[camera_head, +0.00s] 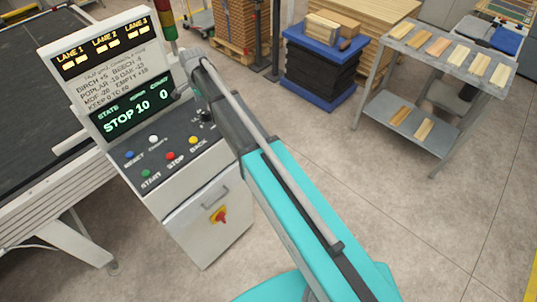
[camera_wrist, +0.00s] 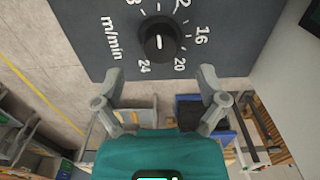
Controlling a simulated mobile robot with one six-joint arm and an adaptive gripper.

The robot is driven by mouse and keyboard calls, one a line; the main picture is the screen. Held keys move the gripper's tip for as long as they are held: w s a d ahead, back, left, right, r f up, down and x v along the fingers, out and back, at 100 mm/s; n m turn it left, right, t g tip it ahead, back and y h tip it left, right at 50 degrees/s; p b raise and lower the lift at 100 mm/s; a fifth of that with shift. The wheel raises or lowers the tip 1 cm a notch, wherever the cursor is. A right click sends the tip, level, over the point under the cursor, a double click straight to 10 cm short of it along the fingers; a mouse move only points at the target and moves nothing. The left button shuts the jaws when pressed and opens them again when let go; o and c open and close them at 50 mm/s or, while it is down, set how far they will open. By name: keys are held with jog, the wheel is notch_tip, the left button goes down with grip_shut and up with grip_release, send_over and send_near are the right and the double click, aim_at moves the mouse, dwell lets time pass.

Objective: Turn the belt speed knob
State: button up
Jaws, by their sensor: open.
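The belt speed knob (camera_wrist: 158,40) is a round black knob with a short white mark. It sits on a dark grey panel with a dial marked m/min; 16, 20 and 24 are readable around it. My gripper (camera_wrist: 160,73) is open, with one finger on each side of the knob and apart from it in the picture. Nothing is between the fingers. In the head view my arm reaches to the right side of the control console (camera_head: 215,212) and covers part of that side. The console display (camera_head: 132,114) reads STOP, 10 and 0.
Coloured buttons, including a red one (camera_head: 170,156), sit on the panel left of my arm. A red and yellow switch (camera_head: 219,215) is on the console front. A conveyor (camera_head: 28,85) stands left, a blue lift table (camera_head: 318,97) and grey cart (camera_head: 423,62) behind. The floor right is clear.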

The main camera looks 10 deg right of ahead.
jog(key=shift+r+p, duration=4.25)
jog(key=shift+r, duration=0.3)
jog(key=s+d+f+n+b, duration=0.9)
jog(key=s+d+f+b, duration=1.1)
jog(key=s+f+b, duration=0.1)
jog(key=shift+f+b, duration=0.55)
jog(key=shift+b, duration=0.05)
jog(key=shift+w+r, duration=0.1)
jog(key=n+t+y+p, duration=0.35)
jog(key=n+p, duration=0.95)
jog(key=p, duration=0.7)
send_near(206, 111)
notch_tip(206, 111, up, 4)
jog(key=d, duration=0.1)
jog(key=shift+s+f+g, duration=0.2)
jog(key=shift+f+g, duration=0.05)
jog(key=shift+g, duration=0.1)
jog(key=shift+f+b, duration=0.15)
jog(key=shift+b, duration=0.15)
jog(key=b+x, duration=1.2)
jog(key=x, duration=0.1)
jog(key=shift+a+f, duration=0.15)
jog(key=shift+f, duration=0.1)
